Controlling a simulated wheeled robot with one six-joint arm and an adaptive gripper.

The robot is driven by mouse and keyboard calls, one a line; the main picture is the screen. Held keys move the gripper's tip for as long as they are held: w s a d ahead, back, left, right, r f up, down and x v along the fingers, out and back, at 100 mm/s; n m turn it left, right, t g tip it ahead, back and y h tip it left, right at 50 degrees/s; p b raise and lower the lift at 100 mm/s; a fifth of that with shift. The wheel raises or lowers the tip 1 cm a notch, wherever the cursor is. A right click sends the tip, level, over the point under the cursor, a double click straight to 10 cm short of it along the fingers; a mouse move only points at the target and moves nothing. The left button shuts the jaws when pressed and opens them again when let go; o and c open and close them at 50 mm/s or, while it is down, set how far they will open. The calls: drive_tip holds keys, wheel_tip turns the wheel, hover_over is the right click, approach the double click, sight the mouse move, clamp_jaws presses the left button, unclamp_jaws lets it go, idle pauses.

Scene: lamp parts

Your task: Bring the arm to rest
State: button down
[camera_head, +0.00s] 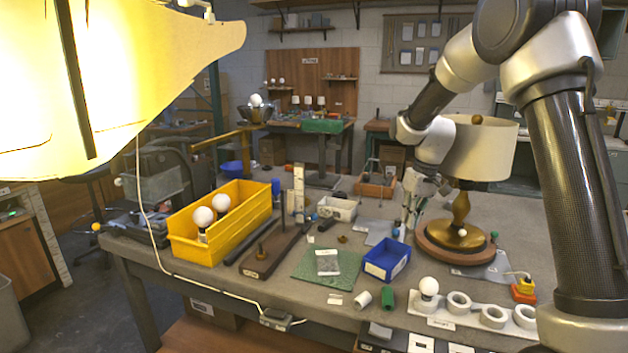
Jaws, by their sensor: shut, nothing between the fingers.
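My gripper (407,222) is in the head view, right of centre. It points down just above the grey table (350,212), close to the left side of a lamp, and is shut with nothing in it. The lamp has a cream shade (482,150) and a brass base (457,232) on a round wooden board (440,252). It stands upright. My arm passes in front of part of the shade's left side.
A yellow bin (255,197) with white bulbs stands at the left. A blue bin (388,262), a green mat (318,268) and a white holder (465,318) with one bulb (429,287) lie near the front edge. A large lit yellow shade (150,60) fills the upper left.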

drive_tip(key=s+d+r+m+t, duration=0.1)
drive_tip(key=s+r, duration=0.3)
drive_tip(key=s, duration=0.7)
drive_tip(key=s+d+r+m+t+h, duration=0.1)
drive_tip(key=s+d+r, duration=0.3)
drive_tip(key=s, duration=0.8)
drive_tip(key=s+d+r+m+t, duration=0.1)
drive_tip(key=s+d+r, duration=0.1)
drive_tip(key=s+r, duration=0.4)
drive_tip(key=shift+s+d+r+t, duration=0.2)
drive_tip(key=shift+s+d+t, duration=0.2)
drive_tip(key=shift+s, duration=2.3)
